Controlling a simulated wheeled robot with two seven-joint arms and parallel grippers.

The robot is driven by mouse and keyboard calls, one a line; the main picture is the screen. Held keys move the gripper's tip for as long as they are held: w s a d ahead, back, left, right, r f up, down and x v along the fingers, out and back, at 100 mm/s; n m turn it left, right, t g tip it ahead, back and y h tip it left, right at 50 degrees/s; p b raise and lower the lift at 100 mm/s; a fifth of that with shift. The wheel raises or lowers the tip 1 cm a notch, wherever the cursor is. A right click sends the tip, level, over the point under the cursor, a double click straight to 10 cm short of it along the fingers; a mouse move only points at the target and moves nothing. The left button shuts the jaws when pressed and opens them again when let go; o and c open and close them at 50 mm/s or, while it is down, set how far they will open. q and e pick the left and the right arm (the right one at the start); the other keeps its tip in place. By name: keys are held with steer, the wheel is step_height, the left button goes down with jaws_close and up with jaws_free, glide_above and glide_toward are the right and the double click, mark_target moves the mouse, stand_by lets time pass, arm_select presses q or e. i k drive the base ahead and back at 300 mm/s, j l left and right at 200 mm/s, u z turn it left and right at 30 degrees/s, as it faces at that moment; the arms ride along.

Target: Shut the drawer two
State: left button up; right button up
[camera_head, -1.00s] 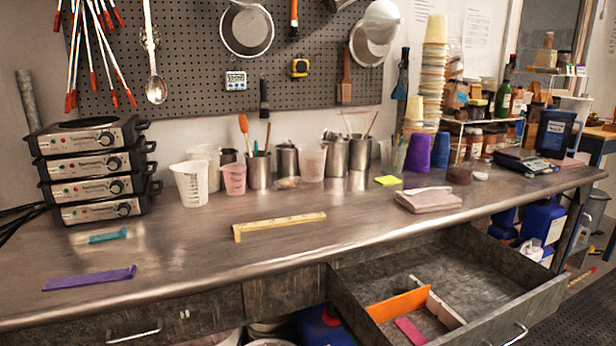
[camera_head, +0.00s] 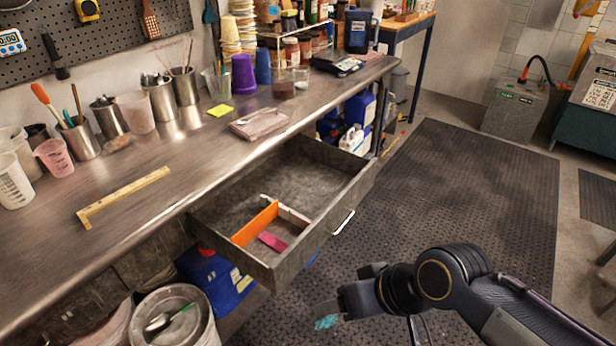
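The drawer (camera_head: 330,213) is pulled well out from under the metal workbench (camera_head: 170,205), with its front panel to the right. A metal handle (camera_head: 343,222) is on that front. Inside lie an orange divider (camera_head: 255,223), a pale divider strip and a pink piece (camera_head: 272,241). My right gripper (camera_head: 346,293) is in front of and below the drawer front, apart from it, over the dark floor mat. Its fingers look spread, with nothing seen between them; a teal patch shows at one fingertip. My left gripper is not in view.
A lidded bucket (camera_head: 170,310) and a blue container (camera_head: 208,280) stand below the bench, left of the drawer. Blue jugs (camera_head: 358,108) stand beyond it. The dark floor mat (camera_head: 460,180) is largely clear.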

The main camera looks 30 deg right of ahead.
mark_target(317, 184)
steer(key=z, duration=1.15)
steer(key=i+j+z, duration=0.2)
steer(key=j+z, duration=0.15)
steer(key=j, duration=0.25)
